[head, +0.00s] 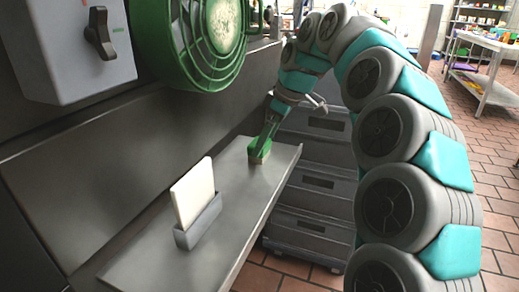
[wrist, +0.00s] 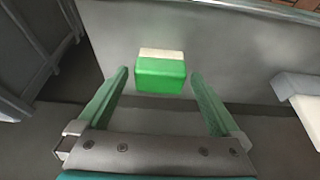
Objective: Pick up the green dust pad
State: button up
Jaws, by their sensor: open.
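The green dust pad (wrist: 160,75) is a small block with a green body and a cream strip along one side. In the wrist view it lies on the grey metal shelf, between and slightly beyond the tips of my gripper (wrist: 158,72). The green fingers are spread, with a gap on each side of the pad, and hold nothing. In the head view my gripper (head: 262,148) points down at the far part of the shelf, and the pad (head: 259,157) shows partly at its tips. I cannot tell the exact height of the fingertips.
A white board (head: 193,194) stands upright in a grey holder (head: 199,223) on the nearer part of the shelf (head: 228,208). A wall and a green fan (head: 205,40) border the left. Stacked grey crates (head: 313,186) stand right of the shelf.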

jog(key=shift+x, duration=1.35)
jog(key=c, duration=1.2)
